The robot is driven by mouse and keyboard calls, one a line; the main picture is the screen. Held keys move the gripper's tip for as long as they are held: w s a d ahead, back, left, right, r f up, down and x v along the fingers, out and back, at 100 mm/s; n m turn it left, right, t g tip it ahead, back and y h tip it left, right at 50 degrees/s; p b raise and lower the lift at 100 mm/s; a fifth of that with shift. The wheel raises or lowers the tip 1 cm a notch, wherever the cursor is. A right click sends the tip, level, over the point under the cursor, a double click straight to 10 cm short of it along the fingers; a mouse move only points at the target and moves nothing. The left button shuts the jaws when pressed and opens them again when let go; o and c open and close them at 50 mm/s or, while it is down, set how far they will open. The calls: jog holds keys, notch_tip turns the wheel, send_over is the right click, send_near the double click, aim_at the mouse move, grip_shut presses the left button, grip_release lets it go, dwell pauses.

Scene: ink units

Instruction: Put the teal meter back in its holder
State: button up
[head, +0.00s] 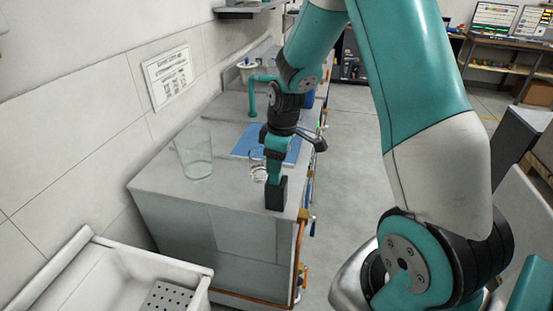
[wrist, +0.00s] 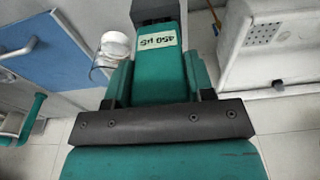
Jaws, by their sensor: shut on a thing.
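The teal meter (wrist: 158,68) has a pale label reading 450 µS, upside down in the wrist view. My gripper (head: 275,160) is shut on it, with a teal finger on each side. The black holder (head: 276,195) stands at the near right corner of the grey counter. It also shows at the top of the wrist view (wrist: 158,10). The meter's far end meets the holder, with its lower end at the holder's top in the head view. I cannot tell how deep it sits. The holder's opening is hidden.
A small glass vessel (head: 258,173) stands close left of the holder. A blue mat (head: 250,142) lies behind, and a clear beaker (head: 193,155) stands further left. A white sink (head: 195,280) is in front. Pipes and valves (head: 305,215) run along the counter's right edge.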

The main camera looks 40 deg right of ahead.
jog(key=o, duration=1)
jog(key=shift+c, duration=0.2)
notch_tip(320, 180, up, 11)
jog(key=s, duration=0.1)
jog(key=s+a+r+y, duration=0.1)
jog(key=s+a+r, duration=0.15)
jog(key=a, duration=0.35)
jog(key=s+a+r+y, duration=0.1)
jog(key=s+a+r, duration=0.1)
jog(key=s+a, duration=0.3)
jog(key=s+a+g+y, duration=0.1)
jog(key=s+a, duration=1)
jog(key=s, duration=0.2)
jog(key=shift+s+a+r+m+b, duration=0.25)
jog(key=shift+s+m+b, duration=0.05)
jog(key=shift+s+b, duration=0.15)
